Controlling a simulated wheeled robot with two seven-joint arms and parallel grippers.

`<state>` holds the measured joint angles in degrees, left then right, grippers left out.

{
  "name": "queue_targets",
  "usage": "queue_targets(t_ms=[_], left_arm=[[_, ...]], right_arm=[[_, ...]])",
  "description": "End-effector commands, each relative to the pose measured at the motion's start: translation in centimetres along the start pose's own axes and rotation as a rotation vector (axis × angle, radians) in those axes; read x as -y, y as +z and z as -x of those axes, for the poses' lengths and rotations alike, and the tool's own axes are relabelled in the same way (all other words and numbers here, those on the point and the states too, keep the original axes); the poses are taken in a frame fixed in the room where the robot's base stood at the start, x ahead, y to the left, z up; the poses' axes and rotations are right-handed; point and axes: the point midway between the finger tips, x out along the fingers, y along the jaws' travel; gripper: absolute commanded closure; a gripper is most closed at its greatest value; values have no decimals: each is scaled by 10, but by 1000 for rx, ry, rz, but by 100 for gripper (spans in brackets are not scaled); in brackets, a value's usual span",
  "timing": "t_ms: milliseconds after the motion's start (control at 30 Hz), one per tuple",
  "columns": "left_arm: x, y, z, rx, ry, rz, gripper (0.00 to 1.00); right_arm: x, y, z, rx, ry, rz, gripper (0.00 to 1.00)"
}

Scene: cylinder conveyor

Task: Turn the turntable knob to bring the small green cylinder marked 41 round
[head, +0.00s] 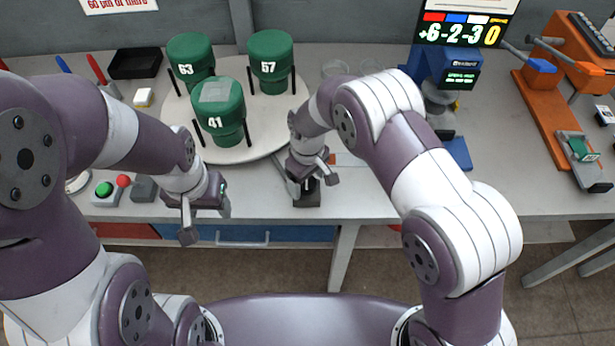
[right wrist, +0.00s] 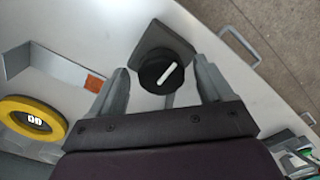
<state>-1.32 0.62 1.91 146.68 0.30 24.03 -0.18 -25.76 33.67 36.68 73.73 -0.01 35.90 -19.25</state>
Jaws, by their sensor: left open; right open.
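A white round turntable (head: 255,145) on the bench bears three green cylinders. The cylinder marked 41 (head: 219,112) is at the front, with a grey patch on its top. The cylinder marked 63 (head: 190,60) is behind it to the left, and the one marked 57 (head: 270,62) is at the back right. The black knob (right wrist: 167,73) with a white line sits on a dark grey base in the right wrist view. My right gripper (right wrist: 165,88) is open, its fingers on either side of the knob; contact is unclear. My left gripper (head: 207,222) is open and empty at the bench's front edge.
A button box (head: 104,190) with green and red buttons is at the left. A black tray (head: 135,63) lies at the back left. A blue instrument with a display (head: 457,78) and an orange device (head: 550,110) stand at the right. A yellow ring (right wrist: 32,118) shows in the right wrist view.

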Motion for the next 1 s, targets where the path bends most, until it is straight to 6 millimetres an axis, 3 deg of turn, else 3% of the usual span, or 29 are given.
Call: queue_targets(t_ms=[33,200,600,1000], left_arm=[[0,0,0,0,0,0,41],[0,0,0,0,0,0,41],[0,0,-1,0,0,0,41],[0,0,-3,0,0,0,41]], right_arm=[[0,0,0,0,0,0,23],[0,0,0,0,0,0,76],[0,-1,1,-3,1,-53,76],[0,-1,1,-3,0,-356,76]])
